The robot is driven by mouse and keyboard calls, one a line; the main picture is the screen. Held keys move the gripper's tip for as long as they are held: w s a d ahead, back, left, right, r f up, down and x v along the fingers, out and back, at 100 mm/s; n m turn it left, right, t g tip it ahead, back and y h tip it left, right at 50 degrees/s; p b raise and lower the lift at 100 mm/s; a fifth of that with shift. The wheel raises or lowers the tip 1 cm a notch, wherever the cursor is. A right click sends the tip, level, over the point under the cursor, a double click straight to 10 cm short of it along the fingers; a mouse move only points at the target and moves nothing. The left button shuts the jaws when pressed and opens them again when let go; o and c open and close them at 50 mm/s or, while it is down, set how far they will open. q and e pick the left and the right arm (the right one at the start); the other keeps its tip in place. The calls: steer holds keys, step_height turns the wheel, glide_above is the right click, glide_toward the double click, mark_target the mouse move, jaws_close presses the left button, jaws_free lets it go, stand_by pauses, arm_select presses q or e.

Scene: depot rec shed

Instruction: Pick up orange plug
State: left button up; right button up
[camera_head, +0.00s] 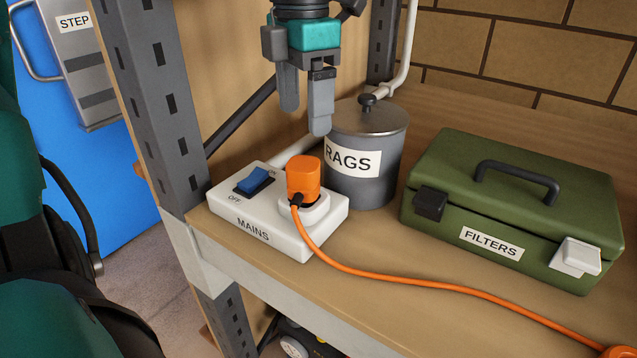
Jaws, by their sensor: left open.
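The orange plug (303,178) stands upright in the round white socket of the white MAINS box (312,238), near the shelf's front left corner. Its orange cord (420,283) leaves the plug's front and runs right along the shelf. My left gripper (304,118) points down above and slightly behind the plug, apart from it. Its two grey fingers are open with nothing between them. A blue rocker switch (258,178) sits on the box left of the plug, with OFF printed by its near side. My right gripper is out of view.
A grey RAGS canister (365,185) stands close behind the plug to the right. A green FILTERS case (540,195) stands farther right. A grey perforated upright (160,110) rises left of the box. The shelf (365,255) has bare wood in front of the canister.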

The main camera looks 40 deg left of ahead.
mark_target(304, 163)
arm_select(q)
steer(key=f, duration=0.6)
steer(key=shift+s, duration=0.25)
steer(key=shift+s+d+f, duration=0.1)
steer(key=shift+d+f, duration=0.05)
steer(key=shift+f, duration=1.3)
steer(key=shift+s+d+f, duration=0.1)
steer(key=shift+d+f, duration=0.05)
steer(key=shift+f, duration=1.25)
steer(key=shift+c, duration=0.4)
steer(key=shift+w, duration=0.1)
steer(key=c, duration=1)
steer(key=shift+c, duration=0.2)
steer(key=shift+r, duration=0.1)
step_height(304, 163, up, 20)
steer(key=p, duration=0.1)
